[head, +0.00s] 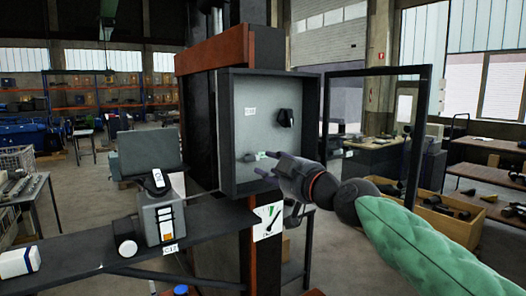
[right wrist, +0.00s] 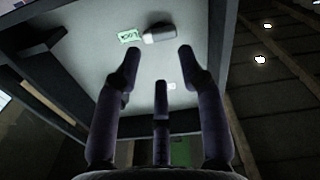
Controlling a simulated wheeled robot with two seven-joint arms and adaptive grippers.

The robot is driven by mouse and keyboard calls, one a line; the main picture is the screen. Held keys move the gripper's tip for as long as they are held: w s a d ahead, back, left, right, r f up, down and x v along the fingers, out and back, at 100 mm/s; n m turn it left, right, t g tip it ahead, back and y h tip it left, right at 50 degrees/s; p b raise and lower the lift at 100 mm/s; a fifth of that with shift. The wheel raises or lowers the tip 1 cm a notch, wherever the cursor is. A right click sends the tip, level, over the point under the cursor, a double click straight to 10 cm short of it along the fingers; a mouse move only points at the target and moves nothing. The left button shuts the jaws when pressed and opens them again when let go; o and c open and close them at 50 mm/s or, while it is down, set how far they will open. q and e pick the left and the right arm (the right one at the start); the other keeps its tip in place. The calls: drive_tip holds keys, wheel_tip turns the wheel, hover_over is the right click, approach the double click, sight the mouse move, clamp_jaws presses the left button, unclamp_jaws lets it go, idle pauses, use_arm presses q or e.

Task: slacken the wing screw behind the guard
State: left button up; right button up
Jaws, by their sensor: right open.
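An open-fronted grey box (head: 227,135) is fixed to the post, and its back panel also fills the upper right wrist view (right wrist: 90,75). A small grey part (head: 250,157) sits low on that panel beside a green label; it also shows in the right wrist view (right wrist: 160,34). It may be the wing screw, but its shape is too small to tell. A black frame (head: 427,120), perhaps the guard, stands swung out right of the box. My right gripper (head: 262,165) is open at the box's lower front, its fingers pointing in, apart from the grey part. My left gripper is out of view.
A black knob-like part (head: 285,117) is on the panel above and right of the grey part. A dark shelf (head: 215,228) holding a grey device (head: 160,215) stands left of the box. A gauge card (head: 268,220) is below it.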

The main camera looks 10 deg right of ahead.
drive_tip(key=m+p, duration=0.2)
drive_tip(key=m, duration=0.5)
drive_tip(key=w+m+p, duration=0.1)
drive_tip(key=m+p, duration=0.2)
drive_tip(key=m, duration=0.4)
drive_tip(key=w+a+m+p, duration=0.1)
drive_tip(key=m+p, duration=0.1)
drive_tip(key=m, duration=0.6)
drive_tip(key=shift+w, duration=0.25)
drive_tip(key=shift+x, duration=0.75)
